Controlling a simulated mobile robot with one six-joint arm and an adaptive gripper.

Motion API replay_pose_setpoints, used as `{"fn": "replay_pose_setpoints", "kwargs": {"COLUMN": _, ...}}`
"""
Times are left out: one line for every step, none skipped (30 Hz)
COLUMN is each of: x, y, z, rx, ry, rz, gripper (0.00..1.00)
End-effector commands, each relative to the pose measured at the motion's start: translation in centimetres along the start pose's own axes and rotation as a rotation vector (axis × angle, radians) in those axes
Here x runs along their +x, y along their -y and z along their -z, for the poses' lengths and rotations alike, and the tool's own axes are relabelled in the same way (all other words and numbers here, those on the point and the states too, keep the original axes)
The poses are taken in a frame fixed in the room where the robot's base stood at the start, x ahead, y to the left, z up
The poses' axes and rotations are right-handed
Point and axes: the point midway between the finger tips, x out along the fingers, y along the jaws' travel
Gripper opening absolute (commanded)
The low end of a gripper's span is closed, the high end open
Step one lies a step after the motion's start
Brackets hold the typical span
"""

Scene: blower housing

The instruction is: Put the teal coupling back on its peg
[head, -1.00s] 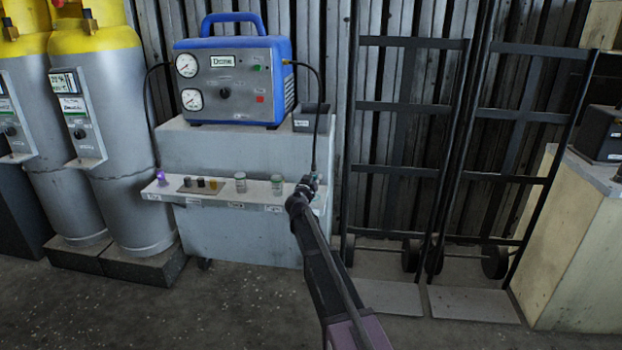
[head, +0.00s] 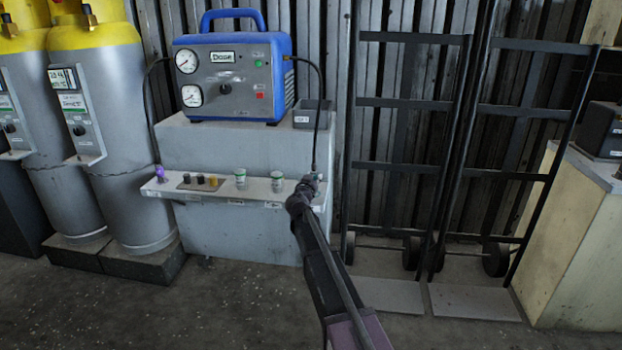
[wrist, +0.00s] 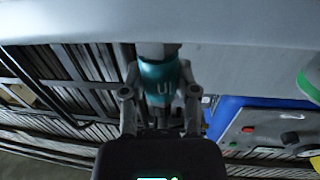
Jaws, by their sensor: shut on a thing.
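The teal coupling (wrist: 161,82), with light lettering on its side, is between the fingers of my gripper (wrist: 160,92) in the wrist view. My gripper is shut on it. A pale grey cylindrical piece (wrist: 157,50) meets the coupling's end at the pale shelf edge; I cannot tell whether it is the peg or part of the coupling. In the head view my gripper (head: 310,187) is at the right end of the narrow shelf (head: 215,193), below a black hose (head: 318,110) from the blue machine. My gripper mostly hides the coupling there.
The blue machine (head: 228,80) stands on a grey block (head: 190,140). The shelf carries a purple piece (head: 160,173), a small tray of pieces (head: 180,187) and two green-and-white cups (head: 240,179). Hand trucks (head: 405,103) stand at the right, gas cylinders (head: 117,130) at the left.

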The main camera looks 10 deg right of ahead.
Motion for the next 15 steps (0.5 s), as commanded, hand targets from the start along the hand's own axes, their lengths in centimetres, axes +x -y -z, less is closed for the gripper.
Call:
{"fn": "replay_pose_setpoints", "kwargs": {"x": 0.00, "y": -0.01, "z": -0.18, "rx": 0.000, "ry": 0.000, "rz": 0.000, "gripper": 0.00}}
{"fn": "replay_pose_setpoints", "kwargs": {"x": 0.01, "y": -0.02, "z": -0.23, "rx": 0.000, "ry": 0.000, "rz": 0.000, "gripper": 0.00}}
{"fn": "replay_pose_setpoints", "kwargs": {"x": 0.01, "y": -0.02, "z": -0.30, "rx": 0.000, "ry": 0.000, "rz": 0.000, "gripper": 0.00}}
{"fn": "replay_pose_setpoints", "kwargs": {"x": 0.01, "y": -0.02, "z": -0.35, "rx": 0.000, "ry": 0.000, "rz": 0.000, "gripper": 0.00}}
{"fn": "replay_pose_setpoints", "kwargs": {"x": 0.01, "y": -0.02, "z": -0.41, "rx": 0.000, "ry": 0.000, "rz": 0.000, "gripper": 0.00}}
{"fn": "replay_pose_setpoints", "kwargs": {"x": 0.01, "y": -0.02, "z": -0.48, "rx": 0.000, "ry": 0.000, "rz": 0.000, "gripper": 0.00}}
{"fn": "replay_pose_setpoints", "kwargs": {"x": 0.01, "y": -0.03, "z": -0.53, "rx": 0.000, "ry": 0.000, "rz": 0.000, "gripper": 0.00}}
{"fn": "replay_pose_setpoints", "kwargs": {"x": 0.01, "y": -0.02, "z": -0.58, "rx": 0.000, "ry": 0.000, "rz": 0.000, "gripper": 0.00}}
{"fn": "replay_pose_setpoints", "kwargs": {"x": 0.01, "y": -0.03, "z": -0.65, "rx": 0.000, "ry": 0.000, "rz": 0.000, "gripper": 0.00}}
{"fn": "replay_pose_setpoints", "kwargs": {"x": 0.02, "y": -0.03, "z": -0.70, "rx": 0.000, "ry": 0.000, "rz": 0.000, "gripper": 0.00}}
{"fn": "replay_pose_setpoints", "kwargs": {"x": 0.01, "y": -0.03, "z": -0.76, "rx": 0.000, "ry": 0.000, "rz": 0.000, "gripper": 0.00}}
{"fn": "replay_pose_setpoints", "kwargs": {"x": 0.02, "y": -0.03, "z": -0.83, "rx": 0.000, "ry": 0.000, "rz": 0.000, "gripper": 0.00}}
{"fn": "replay_pose_setpoints", "kwargs": {"x": 0.01, "y": -0.03, "z": -0.88, "rx": 0.000, "ry": 0.000, "rz": 0.000, "gripper": 0.00}}
{"fn": "replay_pose_setpoints", "kwargs": {"x": 0.02, "y": -0.04, "z": -0.93, "rx": 0.000, "ry": 0.000, "rz": 0.000, "gripper": 0.00}}
{"fn": "replay_pose_setpoints", "kwargs": {"x": 0.02, "y": -0.04, "z": -1.00, "rx": 0.000, "ry": 0.000, "rz": 0.000, "gripper": 0.00}}
